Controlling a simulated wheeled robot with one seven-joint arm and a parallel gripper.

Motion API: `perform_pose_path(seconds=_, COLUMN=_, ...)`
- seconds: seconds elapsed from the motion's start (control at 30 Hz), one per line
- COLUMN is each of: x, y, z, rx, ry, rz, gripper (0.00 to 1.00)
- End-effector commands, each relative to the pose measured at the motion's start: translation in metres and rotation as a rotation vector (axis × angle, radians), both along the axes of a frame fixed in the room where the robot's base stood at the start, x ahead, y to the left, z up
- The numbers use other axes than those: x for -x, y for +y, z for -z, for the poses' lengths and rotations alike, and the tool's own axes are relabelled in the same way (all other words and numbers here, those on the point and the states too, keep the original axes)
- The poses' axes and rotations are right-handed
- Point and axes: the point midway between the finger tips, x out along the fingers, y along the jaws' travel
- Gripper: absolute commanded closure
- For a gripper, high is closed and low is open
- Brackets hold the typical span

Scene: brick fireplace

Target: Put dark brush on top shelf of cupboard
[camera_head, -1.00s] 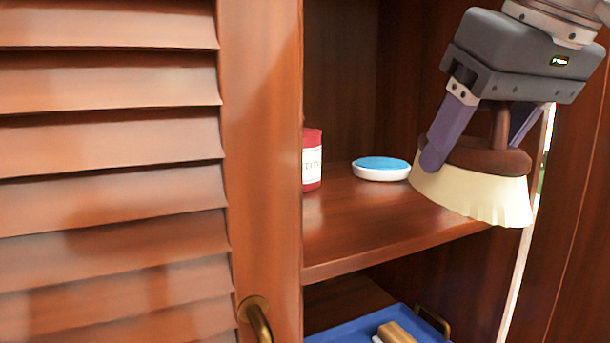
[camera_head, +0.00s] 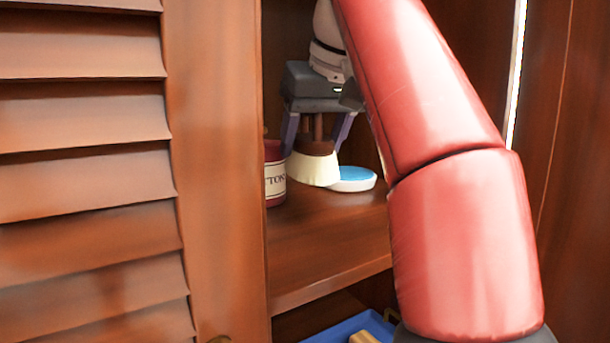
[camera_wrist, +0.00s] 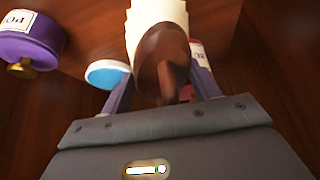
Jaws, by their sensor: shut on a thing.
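The dark brush (camera_head: 318,168), with a dark brown handle and head and cream bristles, is inside the open cupboard. My gripper (camera_head: 315,146) is shut on it, one purple finger on each side, and holds it upright with bristles down. The bristles are at or just above the shelf (camera_head: 325,240); I cannot tell whether they touch. In the wrist view the brown head and cream bristles (camera_wrist: 158,25) show beyond my gripper (camera_wrist: 162,80). My red arm hides the right part of the shelf.
A red labelled tin (camera_head: 273,178) stands left of the brush. A white dish with a blue top (camera_head: 352,180) is close on its right. A purple tin (camera_wrist: 28,40) shows in the wrist view. A blue tray (camera_head: 350,326) lies below. The louvred door (camera_head: 80,170) fills the left.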

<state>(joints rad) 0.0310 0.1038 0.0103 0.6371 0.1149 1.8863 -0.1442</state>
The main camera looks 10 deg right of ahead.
Motion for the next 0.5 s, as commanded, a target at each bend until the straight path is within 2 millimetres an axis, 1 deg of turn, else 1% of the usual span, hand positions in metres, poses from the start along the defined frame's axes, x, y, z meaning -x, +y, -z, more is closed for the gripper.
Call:
perform_pose_path(seconds=0.07, x=-0.013, y=0.005, z=-0.001, rx=0.000, ry=0.001, rz=-0.004, gripper=0.65)
perform_pose_path(seconds=0.5, x=-0.012, y=0.004, z=0.029, rx=0.000, ry=0.000, rz=0.000, gripper=0.65)
